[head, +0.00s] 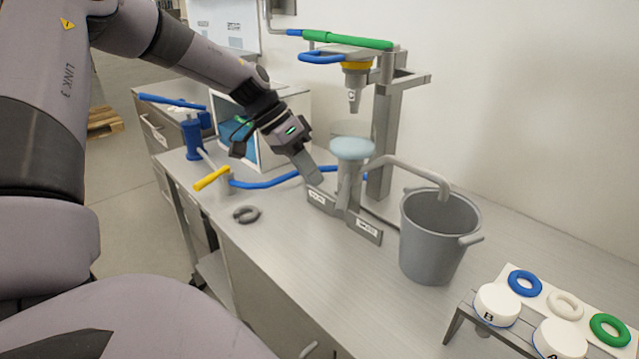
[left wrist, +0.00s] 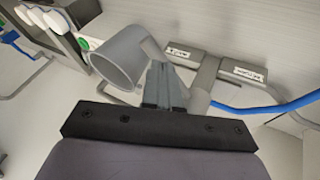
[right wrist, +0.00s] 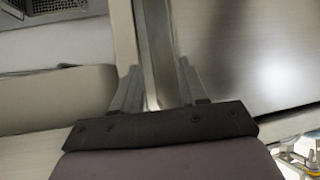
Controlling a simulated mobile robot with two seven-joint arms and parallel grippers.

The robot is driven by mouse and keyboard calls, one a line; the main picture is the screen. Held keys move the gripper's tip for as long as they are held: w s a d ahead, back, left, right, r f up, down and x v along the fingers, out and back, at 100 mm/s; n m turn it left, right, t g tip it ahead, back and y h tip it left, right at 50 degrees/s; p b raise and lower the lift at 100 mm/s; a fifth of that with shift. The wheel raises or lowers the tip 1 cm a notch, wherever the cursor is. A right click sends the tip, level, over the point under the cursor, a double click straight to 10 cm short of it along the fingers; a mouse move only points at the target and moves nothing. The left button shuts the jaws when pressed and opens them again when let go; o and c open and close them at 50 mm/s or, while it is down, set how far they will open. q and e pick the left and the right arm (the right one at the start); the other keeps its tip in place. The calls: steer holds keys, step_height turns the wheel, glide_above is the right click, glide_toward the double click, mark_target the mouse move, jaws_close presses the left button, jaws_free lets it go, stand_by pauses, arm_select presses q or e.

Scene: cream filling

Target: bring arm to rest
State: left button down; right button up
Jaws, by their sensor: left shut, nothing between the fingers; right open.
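My left arm reaches in from the left in the head view. Its gripper (head: 314,178) is shut and empty, just left of the filling stand's upright and pale blue round top (head: 352,148). In the left wrist view the shut fingers (left wrist: 165,75) point towards the stand's labelled base (left wrist: 215,68) and the grey bucket (left wrist: 118,60); I cannot tell whether they touch anything. My right gripper (right wrist: 155,85) shows only in the right wrist view. Its fingers are apart, with nothing held, near a cabinet edge.
The grey bucket (head: 436,238) stands right of the stand. A rack with white lids (head: 497,305) and coloured rings is at lower right. A blue pipe (head: 270,182) with a yellow handle, a grey ring (head: 246,214) and a blue pump (head: 192,140) are left. The bench's front middle is clear.

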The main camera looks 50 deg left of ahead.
arm_select(q)
steer(key=shift+v, duration=0.85)
steer(key=shift+a, duration=0.15)
